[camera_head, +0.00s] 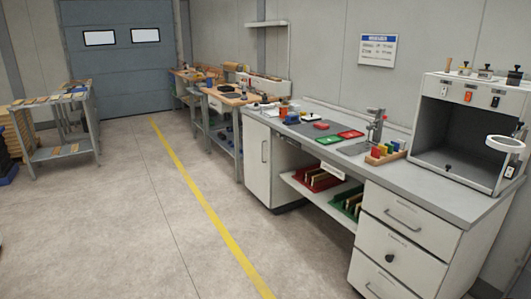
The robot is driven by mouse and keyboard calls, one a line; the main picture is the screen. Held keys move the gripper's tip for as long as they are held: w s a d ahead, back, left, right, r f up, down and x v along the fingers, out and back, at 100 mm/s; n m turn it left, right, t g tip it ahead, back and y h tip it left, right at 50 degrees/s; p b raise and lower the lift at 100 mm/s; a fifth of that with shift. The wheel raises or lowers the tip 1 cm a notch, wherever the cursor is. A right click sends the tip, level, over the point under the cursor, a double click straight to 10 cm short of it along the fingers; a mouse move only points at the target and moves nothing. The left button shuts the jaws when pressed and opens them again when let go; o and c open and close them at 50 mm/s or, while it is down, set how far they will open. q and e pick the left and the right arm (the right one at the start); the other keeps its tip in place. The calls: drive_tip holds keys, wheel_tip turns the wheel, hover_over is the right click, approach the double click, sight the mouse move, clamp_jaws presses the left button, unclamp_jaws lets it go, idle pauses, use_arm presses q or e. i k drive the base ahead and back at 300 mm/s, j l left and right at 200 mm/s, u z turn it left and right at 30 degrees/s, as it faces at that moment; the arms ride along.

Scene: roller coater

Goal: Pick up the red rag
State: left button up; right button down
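Two small red items lie on the grey top of the long workbench (452,201), right of the middle of the head view. One is a small red lump (321,125), which looks like a folded cloth. The other is a flat red piece (351,134) beside a flat green piece (328,140). They are too small to tell for sure which is the red rag. Neither of my grippers is in view, and nothing is seen touching these items.
A blue object (291,118) lies left of the red items. A metal stand (376,125) and a wooden rack of coloured pieces (385,154) stand to the right, before an open grey cabinet (462,125). Drawers (400,220) fill the bench's near end. The floor (110,230) left of the bench is clear.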

sight(323, 127)
drive_tip(key=i, duration=0.8)
drive_tip(key=i+j+z, duration=0.1)
drive_tip(key=i, duration=0.65)
drive_tip(key=i+j+z, duration=0.15)
drive_tip(key=i+z, duration=0.3)
drive_tip(key=i+j+z, duration=0.45)
drive_tip(key=i, duration=0.15)
drive_tip(key=i+j+z, duration=0.75)
drive_tip(key=j+z, duration=0.15)
drive_tip(key=j, duration=0.2)
